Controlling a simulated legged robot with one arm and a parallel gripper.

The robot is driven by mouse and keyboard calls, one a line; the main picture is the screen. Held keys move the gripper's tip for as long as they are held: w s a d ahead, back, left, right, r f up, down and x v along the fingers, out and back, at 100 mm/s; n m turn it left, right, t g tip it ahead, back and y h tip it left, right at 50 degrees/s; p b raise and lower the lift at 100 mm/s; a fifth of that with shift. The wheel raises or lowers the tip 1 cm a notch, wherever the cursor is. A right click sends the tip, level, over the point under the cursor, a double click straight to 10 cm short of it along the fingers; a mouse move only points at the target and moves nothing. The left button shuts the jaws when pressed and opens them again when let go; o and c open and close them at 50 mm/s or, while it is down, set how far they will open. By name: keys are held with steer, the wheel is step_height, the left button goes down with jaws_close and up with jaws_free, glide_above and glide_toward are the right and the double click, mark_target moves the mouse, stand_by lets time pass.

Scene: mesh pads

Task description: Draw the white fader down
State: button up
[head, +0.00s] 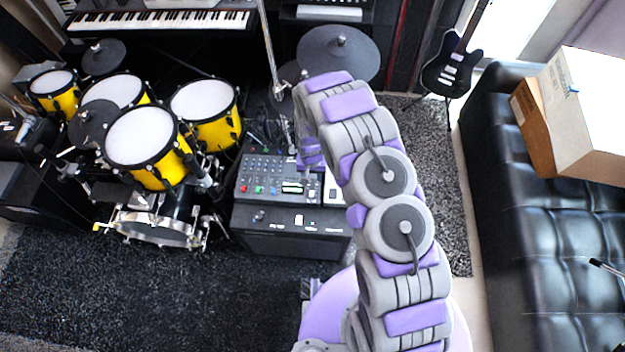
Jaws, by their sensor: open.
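A black box (290,243) stands on the dark rug, with a small white piece (299,219) on its top panel that looks like the white fader. It is too small to make out its slot. A grey knob (259,216) sits to its left. My gripper (308,158) hangs at the end of my arm, above and behind the white piece and apart from it. It is open. Its fingertips are small and partly lost against the dark gear.
A mixer (270,165) with many knobs and a white panel (334,190) sits behind the white piece. Yellow drums (148,140) stand to the left. A black sofa (510,215) with a cardboard box (533,125) is at right. The front rug (170,295) is clear.

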steer(key=shift+s+r, duration=0.1)
steer(key=shift+r, duration=1.35)
steer(key=s+d+r, duration=0.3)
steer(key=d+r, duration=0.1)
steer(key=r, duration=0.6)
steer(key=s+d+r, duration=0.3)
steer(key=r, duration=0.7)
steer(key=s+d+r, duration=0.3)
steer(key=d+r, duration=0.1)
steer(key=r, duration=0.6)
steer(key=s+d+r, duration=0.1)
steer(key=s+r, duration=0.3)
steer(key=s, duration=0.4)
steer(key=s+d+r+g, duration=0.1)
steer(key=s+r, duration=0.3)
steer(key=s, duration=0.5)
steer(key=s+d+r, duration=0.3)
steer(key=s+r, duration=0.1)
steer(key=s, duration=0.5)
steer(key=shift+d+r+g, duration=0.25)
steer(key=shift+r+g, duration=0.15)
steer(key=shift+w, duration=0.1)
